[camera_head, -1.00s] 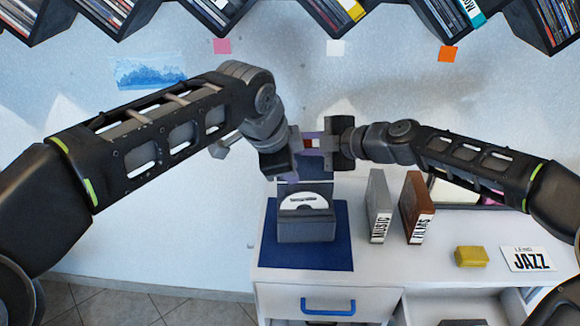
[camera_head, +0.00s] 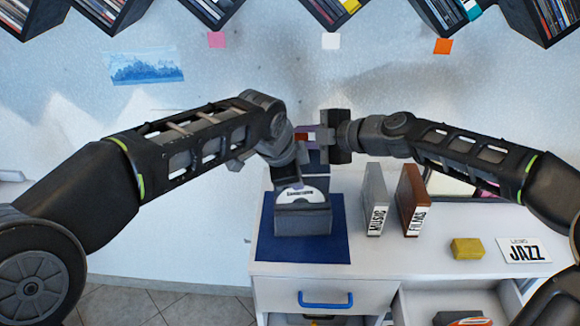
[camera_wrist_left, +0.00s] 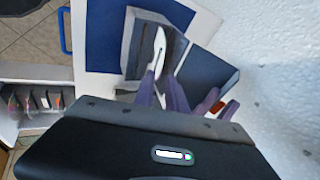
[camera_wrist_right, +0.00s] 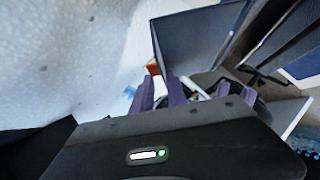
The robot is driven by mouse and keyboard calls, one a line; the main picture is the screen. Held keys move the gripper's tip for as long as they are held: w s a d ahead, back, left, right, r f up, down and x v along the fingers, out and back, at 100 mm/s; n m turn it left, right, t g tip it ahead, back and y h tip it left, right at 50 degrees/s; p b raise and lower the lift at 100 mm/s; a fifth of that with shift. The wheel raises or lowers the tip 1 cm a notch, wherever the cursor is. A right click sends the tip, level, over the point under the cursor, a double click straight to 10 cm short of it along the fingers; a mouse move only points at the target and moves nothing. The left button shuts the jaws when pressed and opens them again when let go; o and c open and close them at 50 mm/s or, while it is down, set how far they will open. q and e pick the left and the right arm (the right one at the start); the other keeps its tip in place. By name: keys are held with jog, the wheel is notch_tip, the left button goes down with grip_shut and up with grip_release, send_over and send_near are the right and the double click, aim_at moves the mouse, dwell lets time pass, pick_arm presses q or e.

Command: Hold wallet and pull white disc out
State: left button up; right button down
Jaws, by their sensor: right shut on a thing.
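The dark grey wallet (camera_head: 303,221) stands open on a blue mat (camera_head: 330,255), its dark panel upright behind. The panel also shows in the left wrist view (camera_wrist_left: 208,80) and right wrist view (camera_wrist_right: 200,42). The white disc (camera_head: 312,196) stands upright in the wallet's front part, its top showing and its lower part hidden; it shows edge-on in the left wrist view (camera_wrist_left: 160,48). My left gripper (camera_wrist_left: 163,88) is open, with its purple fingers on either side of the disc's edge. My right gripper (camera_wrist_right: 162,92) is shut on the wallet's panel at its upper edge.
A grey MUSIC box (camera_head: 376,200) and a brown FILMS box (camera_head: 411,200) stand right of the mat. A yellow block (camera_head: 467,248) and a JAZZ card (camera_head: 524,250) lie farther right. A drawer with a blue handle (camera_head: 325,301) is below. Disc shelves hang above.

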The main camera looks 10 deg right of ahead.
pick_arm(q)
jog(key=shift+x, duration=2)
jog(key=shift+c, duration=0.3)
grip_shut()
jog(key=shift+r, duration=0.15)
notch_tip(320, 180, up, 10)
